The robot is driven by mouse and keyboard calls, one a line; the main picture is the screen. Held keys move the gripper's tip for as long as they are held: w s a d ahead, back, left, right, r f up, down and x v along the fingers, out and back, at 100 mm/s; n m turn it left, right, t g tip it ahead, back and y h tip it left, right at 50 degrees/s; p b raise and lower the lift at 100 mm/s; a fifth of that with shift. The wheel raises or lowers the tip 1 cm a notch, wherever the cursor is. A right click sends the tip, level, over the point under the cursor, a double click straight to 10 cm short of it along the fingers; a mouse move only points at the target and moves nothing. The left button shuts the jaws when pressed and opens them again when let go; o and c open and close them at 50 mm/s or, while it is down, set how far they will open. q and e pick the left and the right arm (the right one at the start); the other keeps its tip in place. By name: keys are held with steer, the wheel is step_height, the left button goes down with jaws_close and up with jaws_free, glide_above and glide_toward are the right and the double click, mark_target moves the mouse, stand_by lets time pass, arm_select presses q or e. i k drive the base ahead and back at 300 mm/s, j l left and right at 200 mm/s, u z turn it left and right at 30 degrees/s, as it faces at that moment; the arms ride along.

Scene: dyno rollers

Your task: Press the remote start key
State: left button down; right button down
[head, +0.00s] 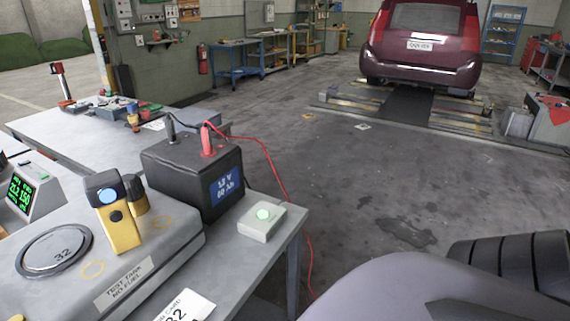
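Neither of my grippers shows in the head view. Only a grey and black part of my own body shows at the lower right, apart from the box.
A black battery (165,172) with red and black clamps stands behind the box. A red cable (275,172) hangs past the bench edge. A grey test tank (185,246) holds a yellow-black device (122,232).

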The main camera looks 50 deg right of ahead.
mark_target(262, 214)
steer(key=k+z, duration=0.15)
steer(key=z, duration=0.25)
steer(key=k+l+z, duration=0.1)
steer(key=z, duration=0.3)
steer(key=k+l+z, duration=0.15)
steer(key=z, duration=0.25)
